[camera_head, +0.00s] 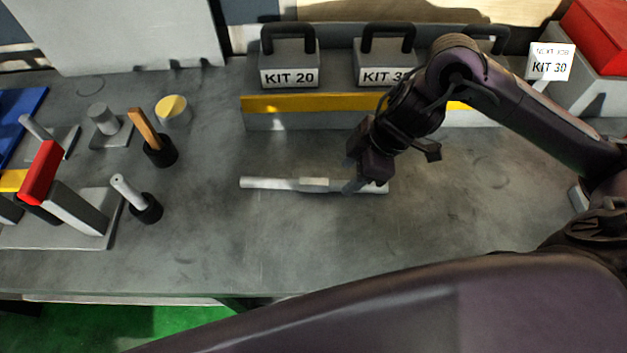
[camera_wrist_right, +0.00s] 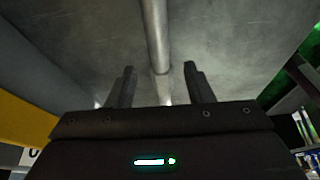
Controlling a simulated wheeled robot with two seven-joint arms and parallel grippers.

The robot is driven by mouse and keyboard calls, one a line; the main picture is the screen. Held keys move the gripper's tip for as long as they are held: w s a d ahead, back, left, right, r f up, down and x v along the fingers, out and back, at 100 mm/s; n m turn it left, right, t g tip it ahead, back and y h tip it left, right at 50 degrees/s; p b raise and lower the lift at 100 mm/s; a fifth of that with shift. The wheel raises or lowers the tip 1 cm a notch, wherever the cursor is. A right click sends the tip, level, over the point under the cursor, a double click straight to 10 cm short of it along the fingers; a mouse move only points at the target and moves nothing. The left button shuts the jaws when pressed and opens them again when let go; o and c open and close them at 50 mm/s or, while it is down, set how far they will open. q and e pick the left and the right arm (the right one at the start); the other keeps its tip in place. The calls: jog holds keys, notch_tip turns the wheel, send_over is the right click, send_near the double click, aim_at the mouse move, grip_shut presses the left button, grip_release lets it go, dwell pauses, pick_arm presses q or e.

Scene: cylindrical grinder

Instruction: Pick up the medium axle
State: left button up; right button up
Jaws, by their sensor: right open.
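The axle (camera_head: 270,183) is a long, pale metal rod with a thicker section around its middle. It lies flat on the grey bench top, running left to right in the head view. My right gripper (camera_head: 365,188) is open over the right part of the axle. In the right wrist view the axle (camera_wrist_right: 156,40) runs between the two spread fingers of the right gripper (camera_wrist_right: 159,80). I cannot tell whether the fingers touch it. The arm hides part of the axle's right side in the head view. My left gripper is not in view.
Behind the axle stands a yellow-edged grey rack (camera_head: 300,120) with a KIT 20 block (camera_head: 289,65) and other handled blocks. A wooden-handled tool (camera_head: 145,128), a grey-handled tool (camera_head: 128,190) and a red-topped fixture (camera_head: 42,172) stand left. The bench between is clear.

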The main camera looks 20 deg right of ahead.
aim_at(339, 182)
jog(key=x, duration=0.4)
jog(key=shift+w+a, duration=0.1)
jog(key=shift+a, duration=0.05)
grip_shut()
dwell(1.1)
jog(key=shift+w+r, duration=0.1)
jog(key=shift+r, duration=0.05)
